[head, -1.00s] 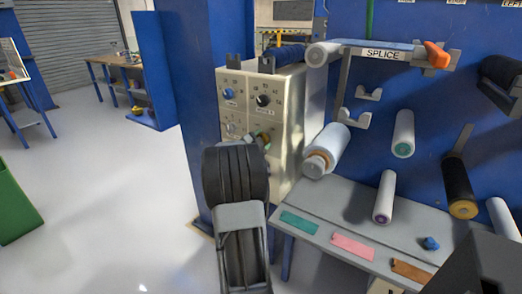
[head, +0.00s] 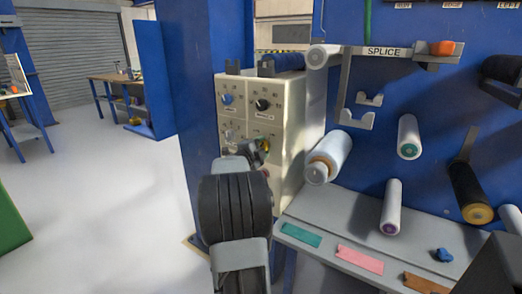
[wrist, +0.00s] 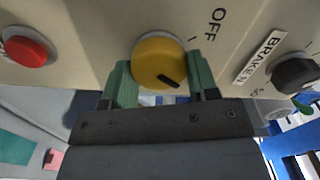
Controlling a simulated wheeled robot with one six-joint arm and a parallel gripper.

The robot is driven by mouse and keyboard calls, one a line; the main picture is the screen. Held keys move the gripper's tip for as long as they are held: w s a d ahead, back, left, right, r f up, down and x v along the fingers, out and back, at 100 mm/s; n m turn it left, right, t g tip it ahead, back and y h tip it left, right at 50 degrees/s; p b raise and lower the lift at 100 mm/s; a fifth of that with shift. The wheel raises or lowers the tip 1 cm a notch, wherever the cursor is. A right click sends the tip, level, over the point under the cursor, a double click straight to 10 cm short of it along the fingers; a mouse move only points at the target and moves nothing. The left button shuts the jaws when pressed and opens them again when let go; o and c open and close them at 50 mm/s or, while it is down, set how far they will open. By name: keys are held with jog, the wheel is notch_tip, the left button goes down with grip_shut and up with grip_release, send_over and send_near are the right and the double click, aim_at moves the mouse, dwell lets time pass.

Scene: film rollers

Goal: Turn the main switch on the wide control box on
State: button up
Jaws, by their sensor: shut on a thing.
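The wide control box (head: 291,140) is a cream cabinet with several knobs on its front, left of centre in the head view. The main switch is a round yellow knob (wrist: 158,60) with a black pointer mark, seen close up in the wrist view. The pointer aims at the lower right of the picture, away from the small tick by the OFF label (wrist: 216,25). My gripper (wrist: 160,84) has its green fingers on either side of the knob and is shut on it. In the head view my arm hides part of the box's lower front.
A red button (wrist: 26,47) sits left of the knob in the wrist view, and a black knob (wrist: 296,73) sits to its right. A shelf (head: 345,252) with coloured strips and a white roll (head: 328,158) stand right of the box. Open floor lies to the left.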

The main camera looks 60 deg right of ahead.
dwell(0.3)
jog(key=o, duration=0.9)
jog(key=shift+o, duration=0.2)
jog(key=shift+a, duration=0.1)
jog(key=a+p, duration=0.1)
jog(key=a, duration=1.2)
jog(key=shift+a+p, duration=0.3)
jog(key=shift+a, duration=0.05)
